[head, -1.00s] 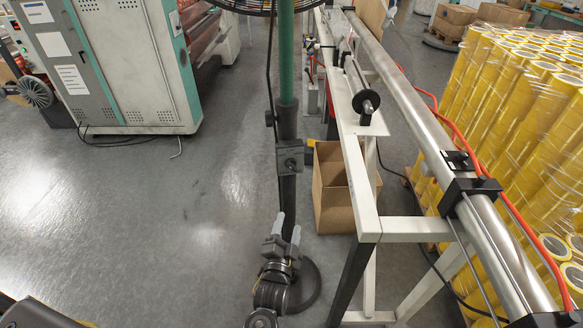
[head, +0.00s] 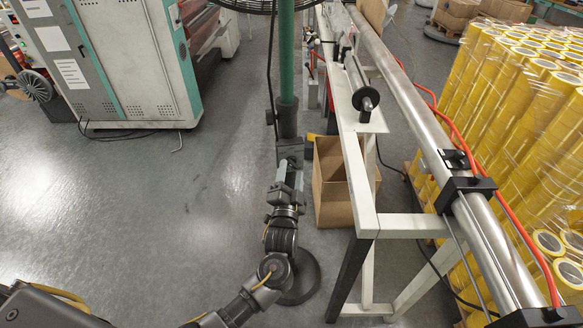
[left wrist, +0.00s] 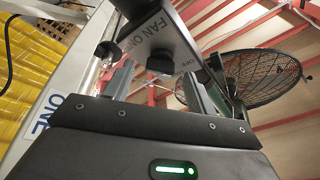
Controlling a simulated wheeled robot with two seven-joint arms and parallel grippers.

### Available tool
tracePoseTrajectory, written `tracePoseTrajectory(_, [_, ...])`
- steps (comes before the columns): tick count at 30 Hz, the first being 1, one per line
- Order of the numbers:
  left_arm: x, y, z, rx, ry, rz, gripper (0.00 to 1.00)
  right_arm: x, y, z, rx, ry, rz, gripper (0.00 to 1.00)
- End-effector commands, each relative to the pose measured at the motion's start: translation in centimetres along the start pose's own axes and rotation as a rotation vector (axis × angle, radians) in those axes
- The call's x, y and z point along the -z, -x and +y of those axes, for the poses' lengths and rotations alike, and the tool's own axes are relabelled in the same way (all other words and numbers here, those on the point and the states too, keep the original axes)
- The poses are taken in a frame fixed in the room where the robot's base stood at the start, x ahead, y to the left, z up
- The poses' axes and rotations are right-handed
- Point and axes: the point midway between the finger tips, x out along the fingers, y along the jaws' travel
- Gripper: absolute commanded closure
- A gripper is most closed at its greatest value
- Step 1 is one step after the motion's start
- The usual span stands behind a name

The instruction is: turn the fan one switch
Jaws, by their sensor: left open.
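The fan one switch box (head: 290,149) is a small dark box on the fan's upright pole in the head view. In the left wrist view the box (left wrist: 152,38) shows a grey face lettered FAN ONE, a dark knob (left wrist: 160,64) and an OFF mark. My left gripper (head: 288,176) is open just below the box. In the left wrist view its fingers (left wrist: 158,76) stand apart on either side of the knob. I cannot tell whether they touch it. The fan's round black cage (left wrist: 262,78) shows above right. My right gripper is out of view.
A white frame bench (head: 361,200) with a long metal roller (head: 410,110) stands right of the pole. An open cardboard box (head: 331,185) sits beneath it. Yellow tape rolls (head: 510,110) are stacked at the right. The grey floor (head: 140,210) on the left is clear.

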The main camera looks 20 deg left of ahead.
Motion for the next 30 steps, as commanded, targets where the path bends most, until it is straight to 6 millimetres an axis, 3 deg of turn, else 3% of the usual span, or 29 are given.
tracePoseTrajectory(6, [0.0,-1.6,0.0,0.0,0.001,-0.001,0.44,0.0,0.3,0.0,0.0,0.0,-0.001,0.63])
tracePoseTrajectory(14, [-0.1,-1.7,0.0,0.0,0.001,-0.001,0.44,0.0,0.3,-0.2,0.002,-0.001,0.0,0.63])
tracePoseTrajectory(24, [-0.1,-1.7,0.0,0.0,0.001,-0.001,0.87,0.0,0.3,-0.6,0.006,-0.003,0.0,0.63])
tracePoseTrajectory(30, [0.0,-1.7,-0.1,-0.006,-0.011,-0.001,0.88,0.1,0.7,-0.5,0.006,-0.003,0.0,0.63])
